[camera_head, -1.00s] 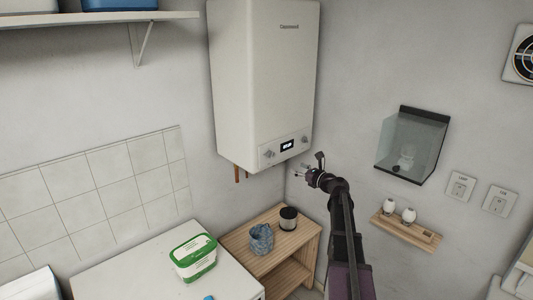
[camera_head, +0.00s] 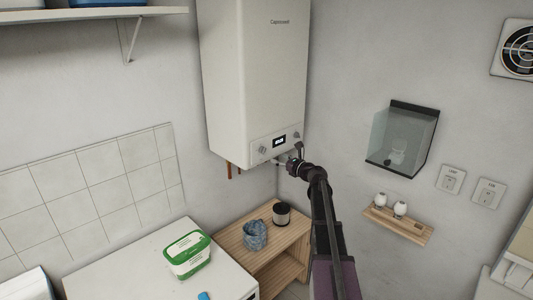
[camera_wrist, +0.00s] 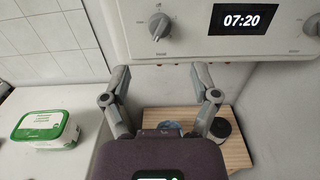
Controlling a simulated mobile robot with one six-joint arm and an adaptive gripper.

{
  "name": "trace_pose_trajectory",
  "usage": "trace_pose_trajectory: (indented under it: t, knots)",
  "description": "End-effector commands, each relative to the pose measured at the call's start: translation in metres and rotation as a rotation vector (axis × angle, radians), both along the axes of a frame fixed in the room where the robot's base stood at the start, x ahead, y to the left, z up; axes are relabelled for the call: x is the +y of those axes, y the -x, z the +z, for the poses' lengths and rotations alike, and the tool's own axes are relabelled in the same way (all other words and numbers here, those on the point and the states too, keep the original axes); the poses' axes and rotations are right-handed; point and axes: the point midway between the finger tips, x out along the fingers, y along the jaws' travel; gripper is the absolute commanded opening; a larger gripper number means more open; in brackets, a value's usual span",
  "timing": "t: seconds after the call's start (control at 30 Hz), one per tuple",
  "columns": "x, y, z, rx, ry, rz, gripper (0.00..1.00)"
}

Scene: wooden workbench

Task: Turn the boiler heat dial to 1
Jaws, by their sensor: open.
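The white boiler (camera_head: 250,85) hangs on the wall near the corner. Its lower panel has a lit display (camera_head: 279,141) reading 07:20 in the wrist view. A right dial (camera_wrist: 312,27) is cut off at the wrist view's edge. The dial labels are too small to read surely. My gripper (camera_wrist: 160,74) is open and empty, its fingers spread below the panel and apart from the left dial. In the head view my gripper (camera_head: 284,159) is at the panel's lower right.
Pipes (camera_head: 229,171) hang under the boiler. Below stands a wooden shelf unit (camera_head: 262,268) with a blue-grey cup (camera_head: 255,235) and a dark jar (camera_head: 281,214). A green-white tub (camera_head: 187,254) sits on a white surface left. A small wall shelf (camera_head: 397,225) is right.

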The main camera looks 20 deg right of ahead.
Motion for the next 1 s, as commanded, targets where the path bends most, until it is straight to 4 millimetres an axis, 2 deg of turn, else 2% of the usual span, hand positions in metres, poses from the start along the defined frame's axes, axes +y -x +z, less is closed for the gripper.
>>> trace_pose_trajectory:
  t: [0.03, 0.2, 0.5, 0.7, 1.0]
  knots:
    - [0.002, -0.01, 0.0, 0.0, 0.0, 0.001, 0.77]
    - [0.011, -0.035, 0.0, 0.0, 0.0, 0.001, 0.77]
    - [0.023, -0.069, 0.0, 0.0, 0.0, 0.0, 0.77]
    - [0.027, -0.078, 0.0, 0.0, 0.0, -0.001, 0.77]
    - [0.027, -0.079, 0.0, 0.0, 0.0, -0.002, 0.77]
